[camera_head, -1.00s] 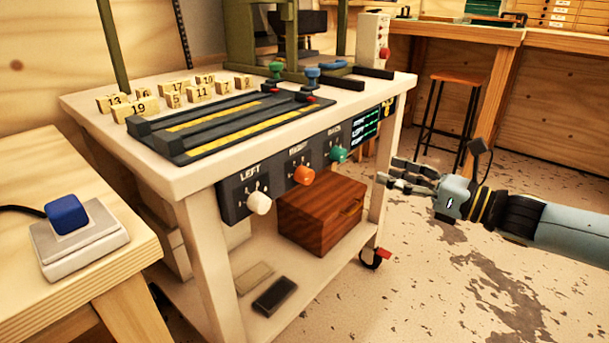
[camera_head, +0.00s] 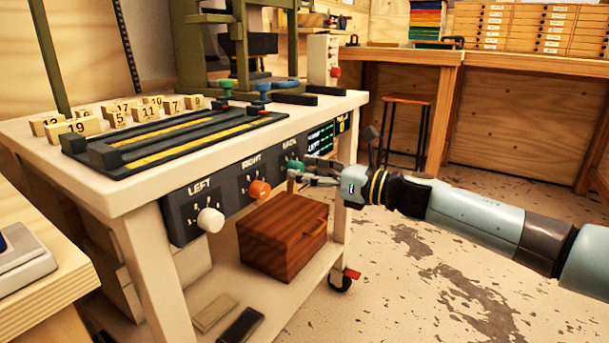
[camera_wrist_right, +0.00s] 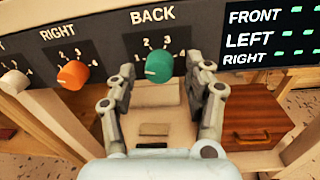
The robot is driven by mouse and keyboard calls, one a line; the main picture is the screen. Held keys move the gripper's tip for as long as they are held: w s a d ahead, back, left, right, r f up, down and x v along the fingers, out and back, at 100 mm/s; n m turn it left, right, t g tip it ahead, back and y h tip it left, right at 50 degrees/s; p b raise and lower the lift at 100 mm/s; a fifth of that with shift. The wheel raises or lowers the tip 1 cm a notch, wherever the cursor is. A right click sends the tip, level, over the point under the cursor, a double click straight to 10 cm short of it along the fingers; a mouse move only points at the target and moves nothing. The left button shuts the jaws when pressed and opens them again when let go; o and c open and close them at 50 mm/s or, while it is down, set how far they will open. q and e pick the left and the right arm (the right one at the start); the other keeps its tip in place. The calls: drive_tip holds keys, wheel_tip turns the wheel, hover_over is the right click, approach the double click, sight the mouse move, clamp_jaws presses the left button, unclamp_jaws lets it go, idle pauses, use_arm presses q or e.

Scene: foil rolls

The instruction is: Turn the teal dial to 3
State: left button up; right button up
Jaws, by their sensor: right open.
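The teal dial (camera_head: 293,165) sits under the BACK label on the cart's dark front panel. It also shows in the right wrist view (camera_wrist_right: 159,66), with a small pale mark on its lower left side, toward the low end of its scale. My right gripper (camera_head: 301,175) is at the dial, partly overlapping it in the head view. In the right wrist view the fingers of this gripper (camera_wrist_right: 167,72) are spread, one on each side of the dial. Whether they touch it I cannot tell. My left gripper is out of view.
The orange dial (camera_head: 260,189) under RIGHT and the white dial (camera_head: 210,220) under LEFT are on the same panel, left of the teal one. A lit display (camera_wrist_right: 272,36) is to its right. A wooden box (camera_head: 283,238) stands on the shelf below.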

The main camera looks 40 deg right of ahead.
drive_tip(key=shift+w+a, duration=0.15)
drive_tip(key=shift+w, duration=0.1)
clamp_jaws()
